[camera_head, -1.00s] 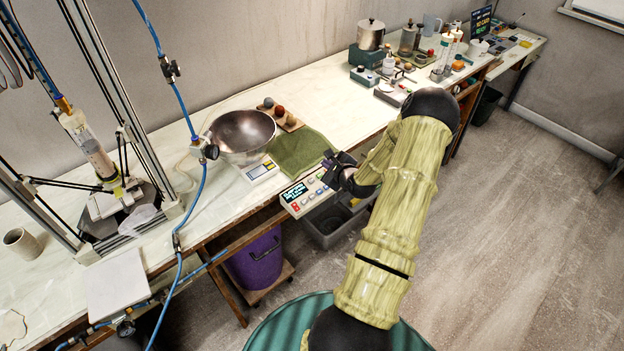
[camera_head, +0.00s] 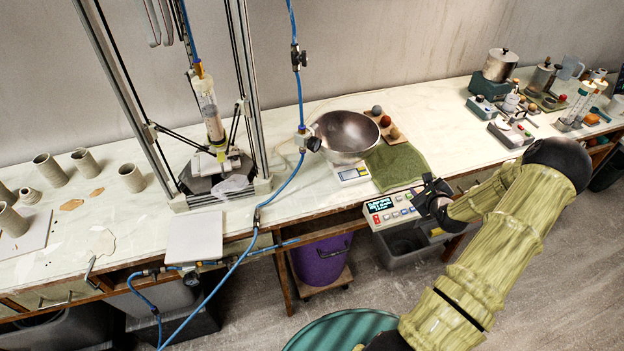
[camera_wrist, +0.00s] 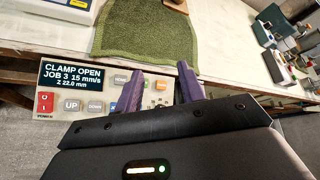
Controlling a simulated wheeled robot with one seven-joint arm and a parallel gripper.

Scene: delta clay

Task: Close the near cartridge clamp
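A clay cartridge (camera_head: 211,122), a clear tube with pale contents, stands nearly upright inside the delta printer frame (camera_head: 118,75). A yellow-green fitting (camera_head: 219,150) shows at its lower end. It is too small to tell how the clamp sits there. The control panel (camera_head: 393,207) has a display that reads "CLAMP OPEN, JOB 3 15 mm/s, Z 22.0 mm" in the wrist view (camera_wrist: 78,76). My gripper (camera_head: 430,194) is over the panel, well right of the printer. In the wrist view its purple fingers (camera_wrist: 158,86) are apart with nothing held between them.
A steel bowl (camera_head: 346,134) on a scale and a green towel (camera_head: 397,166) lie between printer and gripper. A blue hose (camera_head: 275,185) hangs in front of the bench. A white slab (camera_head: 194,237) lies at the bench's front edge. A purple bucket (camera_head: 320,262) stands below.

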